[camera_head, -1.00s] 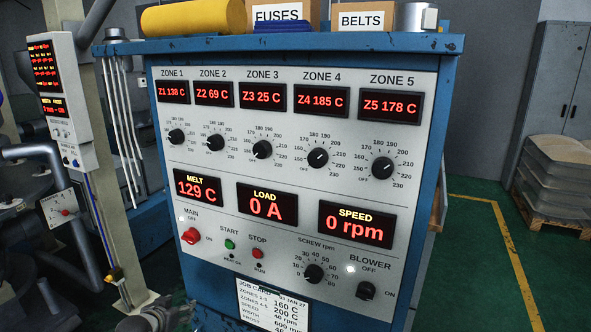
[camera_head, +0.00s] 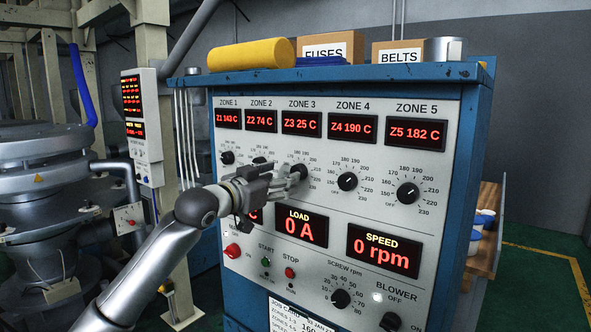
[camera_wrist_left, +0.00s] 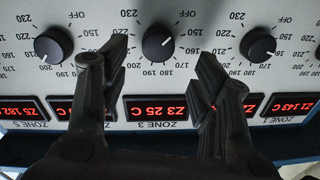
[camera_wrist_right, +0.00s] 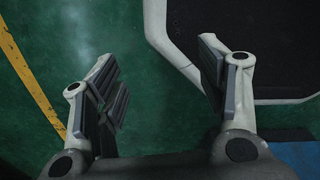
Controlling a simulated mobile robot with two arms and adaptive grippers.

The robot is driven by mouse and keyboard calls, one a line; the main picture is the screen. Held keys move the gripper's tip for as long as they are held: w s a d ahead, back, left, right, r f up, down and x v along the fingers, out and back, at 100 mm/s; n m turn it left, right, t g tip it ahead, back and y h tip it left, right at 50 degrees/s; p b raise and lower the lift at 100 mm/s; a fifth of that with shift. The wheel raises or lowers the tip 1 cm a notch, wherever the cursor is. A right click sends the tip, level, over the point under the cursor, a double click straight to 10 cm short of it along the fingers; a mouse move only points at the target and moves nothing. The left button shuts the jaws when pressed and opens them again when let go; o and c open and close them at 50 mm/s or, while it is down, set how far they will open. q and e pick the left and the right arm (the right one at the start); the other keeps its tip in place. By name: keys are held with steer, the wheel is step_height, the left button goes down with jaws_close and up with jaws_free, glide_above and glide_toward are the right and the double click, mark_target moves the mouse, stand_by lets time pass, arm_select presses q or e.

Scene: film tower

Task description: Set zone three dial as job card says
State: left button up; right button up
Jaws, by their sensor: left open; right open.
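The zone 3 dial (camera_head: 299,171) is a black knob on the grey panel; my left gripper partly covers it in the head view. In the left wrist view, upside down, the dial (camera_wrist_left: 158,43) shows between the fingertips, its white mark toward OFF. The zone 3 display (camera_head: 301,122) reads Z3 25 C. My left gripper (camera_head: 283,180) is open around or just before the dial; contact cannot be told. The job card (camera_head: 297,315) is cut off at the bottom edge. My right gripper (camera_wrist_right: 160,85) is open and empty over green floor.
The zone 4 dial (camera_head: 347,181) and zone 2 dial (camera_head: 260,163) flank the zone 3 dial. The red main switch (camera_head: 232,251), the start and stop buttons and the speed dial (camera_head: 340,299) sit below. Boxes and a yellow roll (camera_head: 252,55) lie on top.

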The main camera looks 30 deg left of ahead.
arm_select(q)
steer(key=w+p, duration=0.1)
steer(key=w, duration=0.5)
steer(key=shift+d, duration=0.3)
arm_select(e)
steer(key=shift+d+r, duration=0.35)
steer(key=shift+r, duration=0.2)
steer(key=shift+d+r, duration=0.3)
steer(key=shift+r, duration=0.2)
arm_select(q)
steer(key=shift+c, duration=0.2)
steer(key=shift+p, duration=0.3)
steer(key=c, duration=1)
